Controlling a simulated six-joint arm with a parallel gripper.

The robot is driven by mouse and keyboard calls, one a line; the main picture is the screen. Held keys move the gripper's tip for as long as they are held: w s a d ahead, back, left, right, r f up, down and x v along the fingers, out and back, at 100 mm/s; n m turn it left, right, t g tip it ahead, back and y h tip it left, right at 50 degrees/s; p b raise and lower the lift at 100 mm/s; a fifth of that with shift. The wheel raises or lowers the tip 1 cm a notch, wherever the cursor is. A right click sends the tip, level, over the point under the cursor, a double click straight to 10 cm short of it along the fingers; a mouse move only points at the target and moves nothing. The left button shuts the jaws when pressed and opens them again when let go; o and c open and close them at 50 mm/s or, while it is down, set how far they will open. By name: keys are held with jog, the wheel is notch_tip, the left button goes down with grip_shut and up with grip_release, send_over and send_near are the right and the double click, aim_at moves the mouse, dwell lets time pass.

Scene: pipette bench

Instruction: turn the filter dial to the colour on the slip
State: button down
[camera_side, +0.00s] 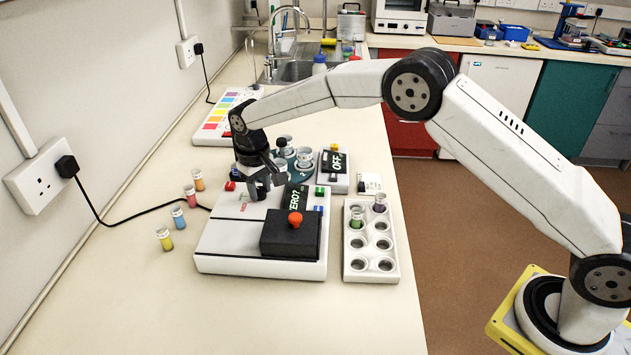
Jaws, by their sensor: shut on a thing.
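The white instrument (222,250) stands in the middle of the bench with a black display reading "ZERO?" and a black box (290,236) with an orange-red knob on top. My gripper (264,191) points down at the rear of the instrument's top, just left of the display. It is shut on what appears to be the filter dial, which its fingers mostly hide; the dial's setting cannot be read. A small white slip (371,182) lies at the right, behind the tube rack; its marking is too small to read.
A white rack (357,264) with a green and a purple tube stands right of the instrument. Behind are a unit reading "OFF" (334,166), capped containers and a colour chart (222,115). The front bench is clear.

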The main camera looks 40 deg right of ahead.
aim_at(259, 190)
jog(key=shift+m, duration=0.6)
jog(key=shift+c, duration=1.7)
grip_release()
jog(key=shift+r, duration=0.15)
jog(key=shift+a+r, duration=0.15)
jog(key=shift+r, duration=3.7)
